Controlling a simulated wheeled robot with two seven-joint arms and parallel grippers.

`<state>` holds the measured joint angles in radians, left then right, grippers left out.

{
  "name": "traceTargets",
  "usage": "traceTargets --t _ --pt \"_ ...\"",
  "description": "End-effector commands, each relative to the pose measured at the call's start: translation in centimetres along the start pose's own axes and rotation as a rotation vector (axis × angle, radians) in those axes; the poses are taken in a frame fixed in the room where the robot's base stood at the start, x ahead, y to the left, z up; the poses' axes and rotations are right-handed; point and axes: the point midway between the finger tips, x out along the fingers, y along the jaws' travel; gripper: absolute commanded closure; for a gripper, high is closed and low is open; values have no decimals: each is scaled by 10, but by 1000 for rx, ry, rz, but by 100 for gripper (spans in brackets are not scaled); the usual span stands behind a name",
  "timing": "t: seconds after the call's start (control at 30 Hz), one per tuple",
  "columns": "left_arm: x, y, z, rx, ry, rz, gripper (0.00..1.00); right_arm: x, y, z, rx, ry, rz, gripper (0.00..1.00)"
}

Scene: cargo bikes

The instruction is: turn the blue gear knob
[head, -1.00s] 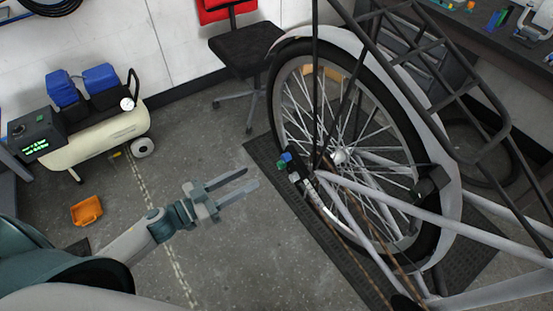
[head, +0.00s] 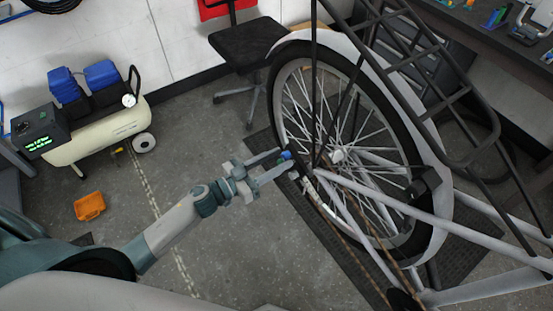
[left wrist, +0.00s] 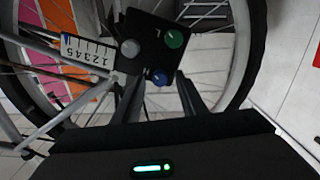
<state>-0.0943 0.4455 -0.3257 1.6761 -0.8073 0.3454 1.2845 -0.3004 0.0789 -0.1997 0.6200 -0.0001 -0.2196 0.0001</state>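The blue gear knob (head: 285,155) sits on a dark plate beside the bike's rear wheel. In the left wrist view the blue knob (left wrist: 160,77) is at the lower edge of the black plate (left wrist: 152,28). A green knob (left wrist: 175,39) is above it, and a grey knob (left wrist: 130,48) is at the upper left. My left gripper (head: 288,158) is open, with its fingertips at the blue knob. In the left wrist view my left gripper (left wrist: 157,82) has one finger on each side of it. I cannot tell whether they touch it. My right gripper is out of view.
The bike's wheel (head: 340,155), frame tube (head: 430,215) and rack (head: 440,75) are close beyond the gripper. A card numbered 12345 (left wrist: 87,51) is left of the plate. The floor at left is mostly clear.

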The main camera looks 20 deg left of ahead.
Motion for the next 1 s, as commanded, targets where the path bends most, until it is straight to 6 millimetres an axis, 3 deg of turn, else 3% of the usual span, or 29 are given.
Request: traceTargets --t 0.1,0.27,0.3,0.67,1.0 --pt "0 0 0 0 0 0 62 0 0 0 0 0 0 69" --pt "0 0 0 0 0 0 98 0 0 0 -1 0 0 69" --pt "0 0 0 0 0 0 100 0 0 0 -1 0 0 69" --pt "0 0 0 28 0 0 100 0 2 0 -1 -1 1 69" --pt "0 0 0 196 1 0 100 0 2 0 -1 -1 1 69"
